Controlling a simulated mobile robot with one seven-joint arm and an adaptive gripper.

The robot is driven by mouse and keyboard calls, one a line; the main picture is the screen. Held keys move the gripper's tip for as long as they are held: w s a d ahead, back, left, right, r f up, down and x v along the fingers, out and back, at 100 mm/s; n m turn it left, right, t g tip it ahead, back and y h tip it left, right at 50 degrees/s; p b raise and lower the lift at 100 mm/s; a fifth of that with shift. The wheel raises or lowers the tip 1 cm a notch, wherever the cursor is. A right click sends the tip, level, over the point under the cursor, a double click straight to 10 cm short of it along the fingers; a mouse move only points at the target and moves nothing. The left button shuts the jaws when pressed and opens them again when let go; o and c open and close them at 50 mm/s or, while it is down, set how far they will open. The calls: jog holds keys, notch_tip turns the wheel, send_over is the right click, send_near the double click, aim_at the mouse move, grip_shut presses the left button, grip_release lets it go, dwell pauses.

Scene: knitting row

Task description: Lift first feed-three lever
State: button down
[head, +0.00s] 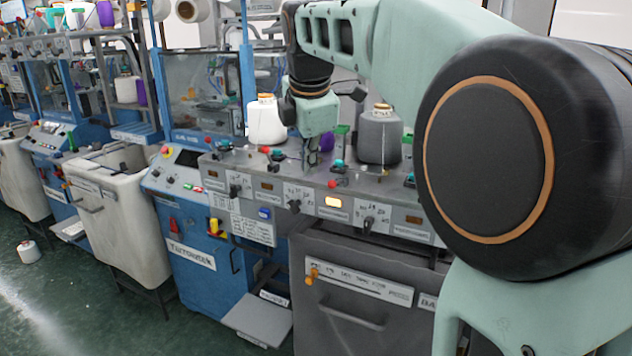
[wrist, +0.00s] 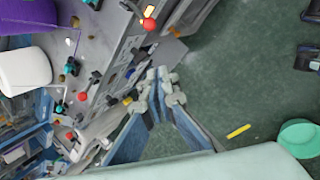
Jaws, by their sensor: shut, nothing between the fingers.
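A grey control panel (head: 262,178) runs along the front of the grey machine. It bears several small black levers on its front face: one at the left (head: 235,190), one in the middle (head: 293,206) and one further right (head: 367,222). The labels are too small to read, so I cannot tell which is the first feed-three lever.
Red knobs (head: 277,152) and teal knobs stand on the panel top. An amber lamp (head: 333,201) glows on the front face. A grey bin (head: 350,285) stands below.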

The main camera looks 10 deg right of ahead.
aim_at(337, 183)
jog(key=shift+s+a+r+n, duration=0.1)
jog(key=shift+s+a+n, duration=0.1)
jog(key=shift+n, duration=0.3)
jog(key=w+d+f, duration=0.4)
jog(key=w+f, duration=0.1)
jog(key=f, duration=0.2)
jog(key=shift+p, duration=0.4)
jog(key=shift+s, duration=0.1)
jog(key=shift+d+r+p, duration=0.1)
jog(key=shift+r+p, duration=0.15)
jog(key=shift+p, duration=0.25)
